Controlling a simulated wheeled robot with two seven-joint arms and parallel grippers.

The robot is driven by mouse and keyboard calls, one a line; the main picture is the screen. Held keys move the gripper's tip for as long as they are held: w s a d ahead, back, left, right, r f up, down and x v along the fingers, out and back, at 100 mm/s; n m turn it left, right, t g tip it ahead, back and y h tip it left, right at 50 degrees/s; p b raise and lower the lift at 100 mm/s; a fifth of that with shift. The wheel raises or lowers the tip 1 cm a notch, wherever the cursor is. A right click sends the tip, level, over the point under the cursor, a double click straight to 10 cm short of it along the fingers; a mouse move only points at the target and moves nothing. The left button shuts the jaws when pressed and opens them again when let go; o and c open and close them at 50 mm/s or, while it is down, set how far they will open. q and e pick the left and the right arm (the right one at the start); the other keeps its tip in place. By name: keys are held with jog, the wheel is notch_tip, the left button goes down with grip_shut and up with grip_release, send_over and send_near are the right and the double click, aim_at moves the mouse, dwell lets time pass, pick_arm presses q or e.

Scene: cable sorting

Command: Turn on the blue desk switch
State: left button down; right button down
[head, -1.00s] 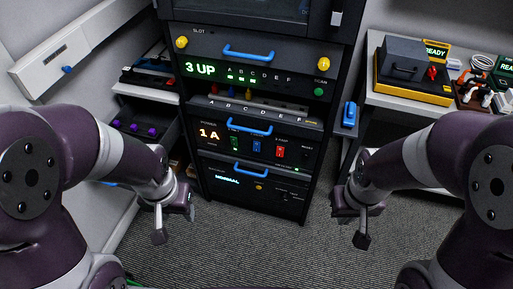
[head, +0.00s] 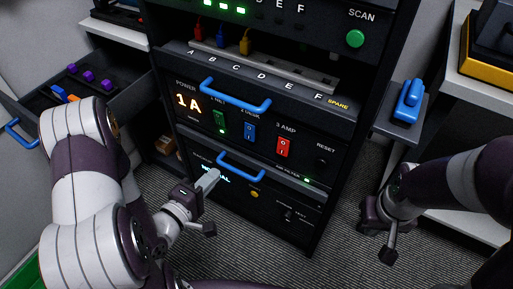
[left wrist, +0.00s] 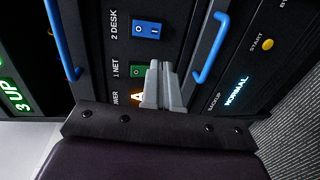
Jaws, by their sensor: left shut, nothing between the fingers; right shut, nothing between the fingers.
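The blue desk switch (head: 250,131) is a blue rocker on the rack's power panel, between a green and a red rocker. It also shows in the left wrist view (left wrist: 147,29), beside the label "2 DESK". My left gripper (head: 213,177) is shut and empty, in front of the panel, below and left of the blue switch in the head view. In the left wrist view its fingertips (left wrist: 163,66) are together, near the green switch (left wrist: 137,71) and apart from the blue one. My right gripper (head: 376,240) is shut and empty, right of the rack.
Blue handles (head: 235,97) and (head: 241,166) stick out above and below the switch row. The red switch (head: 283,147) is right of the blue one. An open drawer (head: 120,88) is at left. A blue object (head: 408,101) sits on a right side shelf.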

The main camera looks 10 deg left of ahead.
aim_at(248, 138)
pick_arm(q)
jog(key=shift+s+r, duration=0.1)
jog(key=shift+r, duration=0.05)
jog(key=b+x, duration=0.4)
jog(key=x, duration=0.8)
jog(key=shift+w+d, duration=0.15)
jog(key=shift+w, duration=0.2)
jog(key=shift+w+d, duration=0.2)
jog(key=shift+w, duration=0.45)
